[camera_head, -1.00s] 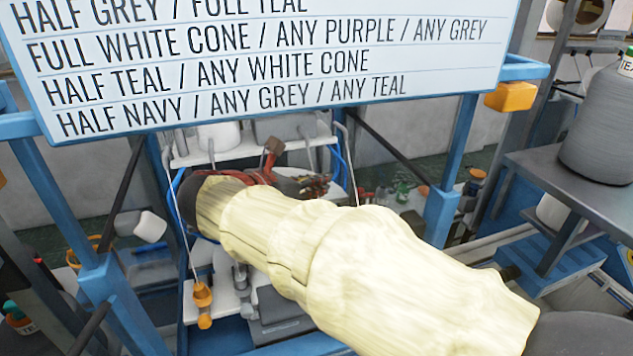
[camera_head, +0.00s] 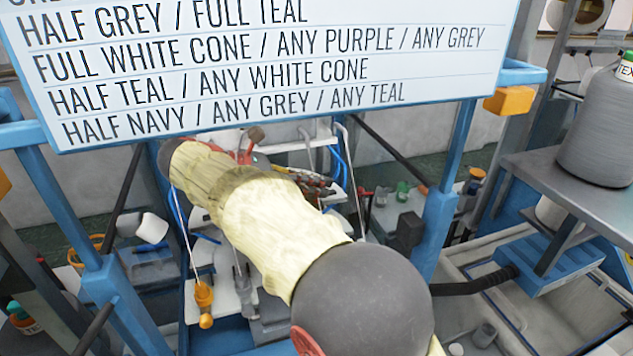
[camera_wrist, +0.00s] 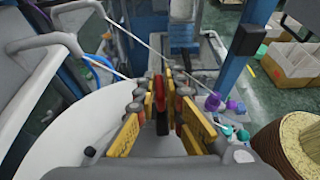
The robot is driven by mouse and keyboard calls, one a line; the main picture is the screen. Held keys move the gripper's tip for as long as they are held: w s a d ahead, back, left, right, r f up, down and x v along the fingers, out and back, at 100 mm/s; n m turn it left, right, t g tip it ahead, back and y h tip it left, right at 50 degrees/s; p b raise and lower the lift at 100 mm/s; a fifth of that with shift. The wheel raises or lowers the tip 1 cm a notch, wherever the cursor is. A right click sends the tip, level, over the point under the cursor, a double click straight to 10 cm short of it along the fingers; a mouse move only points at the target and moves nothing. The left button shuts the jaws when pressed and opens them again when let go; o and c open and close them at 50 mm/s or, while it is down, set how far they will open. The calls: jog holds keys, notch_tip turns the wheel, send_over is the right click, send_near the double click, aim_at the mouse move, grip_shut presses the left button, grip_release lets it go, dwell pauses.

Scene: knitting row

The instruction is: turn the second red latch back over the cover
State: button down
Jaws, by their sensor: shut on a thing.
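In the wrist view my gripper (camera_wrist: 167,82) points away from the camera, its yellow-sided fingers on either side of a narrow red piece. The fingers are shut on this piece, which looks like the red latch (camera_wrist: 159,94). Its far end and pivot are hidden between the fingers. In the head view my gripper (camera_head: 312,183) is small and dark behind my pale-sleeved arm, below the sign. The latch cannot be made out there. I cannot tell which surface is the cover.
A large white sign (camera_head: 270,70) hangs in front of the blue frame. An orange handle (camera_head: 204,303) hangs on a thin line left of my arm. A grey yarn cone (camera_head: 598,125) stands on the right shelf. A large white rounded surface (camera_wrist: 75,130) lies left of my gripper.

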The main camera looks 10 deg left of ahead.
dwell(0.4)
jog(key=c, duration=1.9)
grip_release()
jog(key=shift+a, duration=0.1)
jog(key=v, duration=0.7)
jog(key=shift+a, duration=0.25)
jog(key=shift+s, duration=0.1)
